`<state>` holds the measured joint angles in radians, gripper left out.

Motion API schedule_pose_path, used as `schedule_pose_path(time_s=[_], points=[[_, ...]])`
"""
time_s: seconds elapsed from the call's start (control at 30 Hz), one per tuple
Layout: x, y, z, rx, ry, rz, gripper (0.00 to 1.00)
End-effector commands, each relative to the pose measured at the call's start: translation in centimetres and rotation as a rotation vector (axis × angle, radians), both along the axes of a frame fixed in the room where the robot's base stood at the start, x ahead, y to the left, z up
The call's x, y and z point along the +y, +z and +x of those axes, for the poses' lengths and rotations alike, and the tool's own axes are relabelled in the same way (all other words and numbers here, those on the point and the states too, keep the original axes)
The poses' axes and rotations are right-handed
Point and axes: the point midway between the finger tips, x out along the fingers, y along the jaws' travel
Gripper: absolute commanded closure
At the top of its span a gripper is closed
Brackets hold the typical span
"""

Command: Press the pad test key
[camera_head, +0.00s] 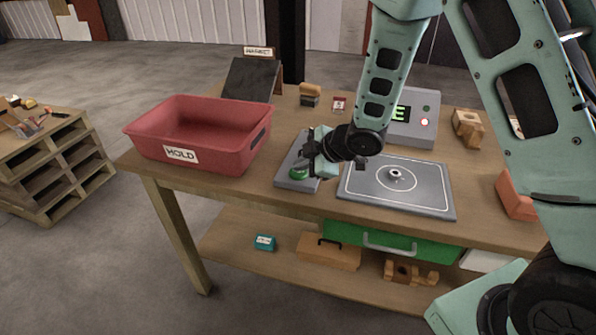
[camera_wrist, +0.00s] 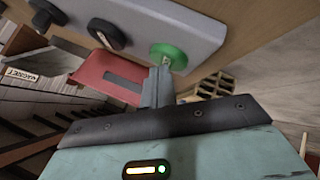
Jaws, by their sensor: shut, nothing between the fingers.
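A green round button (camera_head: 299,173) sits at the near end of a slim grey panel (camera_head: 290,184) on the workbench. In the wrist view the same green button (camera_wrist: 169,54) stands on the grey panel's edge, beside two black knobs (camera_wrist: 107,33). No label is readable to say which one is the pad test key. My gripper (camera_head: 308,160) is over the panel, fingers shut and empty. In the wrist view its fingertips (camera_wrist: 162,72) overlap the green button; I cannot tell whether they touch it. My gripper partly hides the panel in the head view.
A grey pad (camera_head: 438,202) with a white ring and a small part lies to the right. A grey display box (camera_head: 410,128) stands behind it. A red HOLD bin (camera_head: 238,160) is to the left, with a dark MAGNET board (camera_head: 248,80) behind. An orange object (camera_head: 515,200) is at right.

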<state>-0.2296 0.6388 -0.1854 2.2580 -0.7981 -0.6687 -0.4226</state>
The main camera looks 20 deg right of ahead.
Motion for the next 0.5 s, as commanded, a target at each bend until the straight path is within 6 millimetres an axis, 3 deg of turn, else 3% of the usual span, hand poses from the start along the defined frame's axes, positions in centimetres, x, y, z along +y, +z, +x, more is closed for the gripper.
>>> schedule_pose_path(time_s=[0.5], points=[[0.0,1.0,0.0,0.002,-0.001,0.000,1.00]])
